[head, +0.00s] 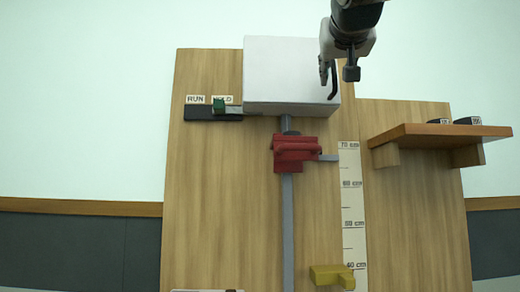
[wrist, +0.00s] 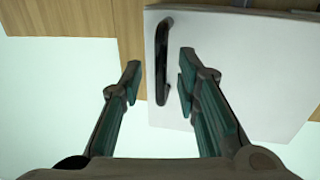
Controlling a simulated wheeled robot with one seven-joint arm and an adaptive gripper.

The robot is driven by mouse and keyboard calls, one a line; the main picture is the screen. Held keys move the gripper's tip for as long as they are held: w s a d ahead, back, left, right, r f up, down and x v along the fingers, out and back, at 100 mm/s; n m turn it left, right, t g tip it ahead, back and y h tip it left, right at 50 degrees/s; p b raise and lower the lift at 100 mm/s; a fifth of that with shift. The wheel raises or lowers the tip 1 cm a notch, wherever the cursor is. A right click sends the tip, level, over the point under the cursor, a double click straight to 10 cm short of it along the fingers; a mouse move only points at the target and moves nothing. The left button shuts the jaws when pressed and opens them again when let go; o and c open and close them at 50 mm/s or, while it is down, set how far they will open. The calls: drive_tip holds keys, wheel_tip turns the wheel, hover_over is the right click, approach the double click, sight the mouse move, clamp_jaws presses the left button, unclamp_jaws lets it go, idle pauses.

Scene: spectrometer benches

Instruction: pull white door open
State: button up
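The white door (head: 290,72) is the flat front of a white box at the top of the wooden panel, and it looks shut. It also fills the upper right of the wrist view (wrist: 240,70). Its black upright handle (wrist: 162,62) is near one edge of the door; in the head view the handle (head: 333,84) shows at the right edge. My gripper (wrist: 160,66) is open, with one finger on each side of the handle and a visible gap to both. In the head view my gripper (head: 338,72) is in front of the door's right edge.
Below the box, a red clamp (head: 295,150) sits on a grey vertical rod, with a yellow piece (head: 331,275) lower down beside a cm scale (head: 352,210). A green slider (head: 218,105) is on the left. A wooden shelf (head: 440,132) juts out on the right.

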drive_tip(key=shift+w+d, duration=0.2)
drive_tip(key=shift+w, duration=0.85)
clamp_jaws()
